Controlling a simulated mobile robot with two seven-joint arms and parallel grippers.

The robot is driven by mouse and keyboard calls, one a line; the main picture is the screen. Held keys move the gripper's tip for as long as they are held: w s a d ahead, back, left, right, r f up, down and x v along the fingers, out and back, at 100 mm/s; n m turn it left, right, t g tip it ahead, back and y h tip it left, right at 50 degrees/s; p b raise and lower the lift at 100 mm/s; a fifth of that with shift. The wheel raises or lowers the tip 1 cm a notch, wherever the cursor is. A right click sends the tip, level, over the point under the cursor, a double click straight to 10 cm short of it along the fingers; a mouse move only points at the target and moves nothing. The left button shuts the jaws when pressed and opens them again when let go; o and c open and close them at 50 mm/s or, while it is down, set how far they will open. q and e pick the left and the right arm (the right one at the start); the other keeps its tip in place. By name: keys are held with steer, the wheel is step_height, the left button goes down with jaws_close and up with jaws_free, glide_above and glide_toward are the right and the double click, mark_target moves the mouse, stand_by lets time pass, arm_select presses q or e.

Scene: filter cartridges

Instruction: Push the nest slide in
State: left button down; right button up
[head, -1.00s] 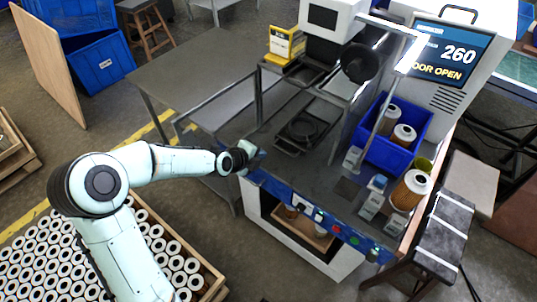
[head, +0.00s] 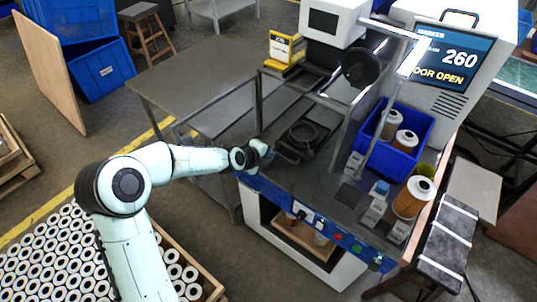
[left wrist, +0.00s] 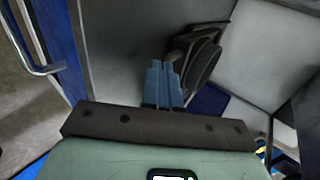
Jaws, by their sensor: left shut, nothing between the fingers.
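The nest slide (head: 303,135) is a dark plate with a round ring-shaped nest, lying on the grey deck of the marking machine below the black round head. Its front handle end points toward my left gripper (head: 269,151). My left gripper is shut and empty, low over the deck just left of the slide's front end. In the left wrist view, the closed blue fingers (left wrist: 163,86) point toward the deck, with the dark round nest (left wrist: 204,62) just beyond and to their right. Whether they touch the slide I cannot tell. My right gripper is not in view.
A blue bin (head: 428,127) with filter cartridges stands right of the slide. A single cartridge (head: 412,198) and small boxes stand near the front right. Grey frame posts (head: 343,140) rise beside the slide. The machine's front edge carries a blue button panel (head: 310,222). The display reads DOOR OPEN.

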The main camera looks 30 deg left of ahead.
mark_target(288, 137)
arm_select(q)
steer(key=shift+w+f, duration=0.1)
steer(key=shift+w, duration=0.15)
steer(key=w+b, duration=0.3)
steer(key=w, duration=0.1)
steer(key=shift+d, duration=0.2)
steer(key=w, duration=0.5)
steer(key=shift+d, duration=0.2)
steer(key=shift+r, duration=0.2)
